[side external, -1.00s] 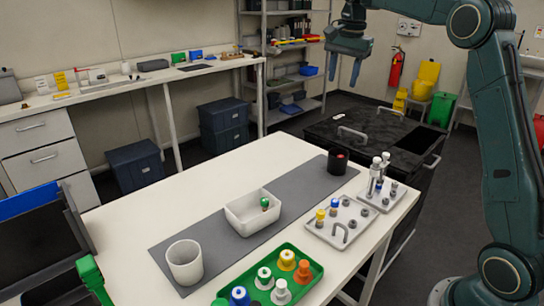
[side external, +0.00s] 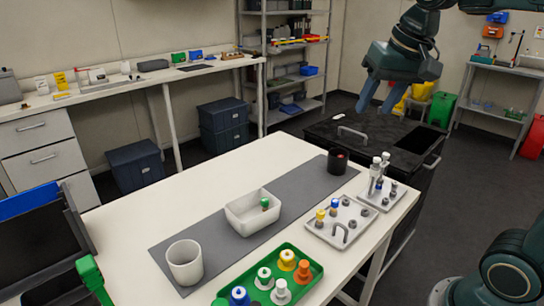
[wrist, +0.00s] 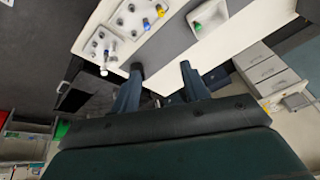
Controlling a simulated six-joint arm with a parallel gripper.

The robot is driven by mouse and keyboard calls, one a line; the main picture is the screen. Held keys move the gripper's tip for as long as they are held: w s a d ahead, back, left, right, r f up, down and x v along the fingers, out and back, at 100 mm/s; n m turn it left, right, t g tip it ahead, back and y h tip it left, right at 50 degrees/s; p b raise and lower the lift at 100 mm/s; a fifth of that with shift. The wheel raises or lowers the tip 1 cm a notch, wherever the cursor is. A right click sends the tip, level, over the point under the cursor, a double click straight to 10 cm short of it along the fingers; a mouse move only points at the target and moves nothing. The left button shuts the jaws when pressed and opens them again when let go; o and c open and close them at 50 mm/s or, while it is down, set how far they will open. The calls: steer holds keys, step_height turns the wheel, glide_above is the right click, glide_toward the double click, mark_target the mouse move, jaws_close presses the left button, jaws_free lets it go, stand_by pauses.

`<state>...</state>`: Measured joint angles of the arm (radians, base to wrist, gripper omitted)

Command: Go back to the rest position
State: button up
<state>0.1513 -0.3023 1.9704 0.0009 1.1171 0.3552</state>
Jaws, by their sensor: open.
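My gripper (side external: 378,97) is open and empty in the side external view. It hangs in the air at the upper right, its two blue-grey fingers pointing down, above and behind the far end of the white table. In the wrist view my gripper (wrist: 160,72) shows two spread fingers with nothing between them. The white table (side external: 225,167) carries a grey mat (side external: 310,182), a white bin (side external: 240,220) with a green-capped vial (side external: 265,203) in it, a white cup (side external: 185,262) and a black cup (side external: 337,161).
A green tray (side external: 318,271) with several coloured-cap flasks is at the table's front. Two grey racks (side external: 325,228) (side external: 372,200) with vials sit at the right edge. A black-topped cabinet (side external: 385,140) stands behind the table, below my gripper. The air around my gripper looks clear.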

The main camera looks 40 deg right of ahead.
steer(key=s+a+f+n, duration=0.2)
steer(key=s+f+n, duration=0.1)
steer(key=s, duration=0.3)
steer(key=s+a+f+n+t, duration=0.1)
steer(key=s+a+f+n, duration=0.1)
steer(key=s+f, duration=0.3)
steer(key=shift+s+a+f+n+t+y, duration=0.3)
steer(key=shift+s+n, duration=0.1)
steer(key=shift+s, duration=0.15)
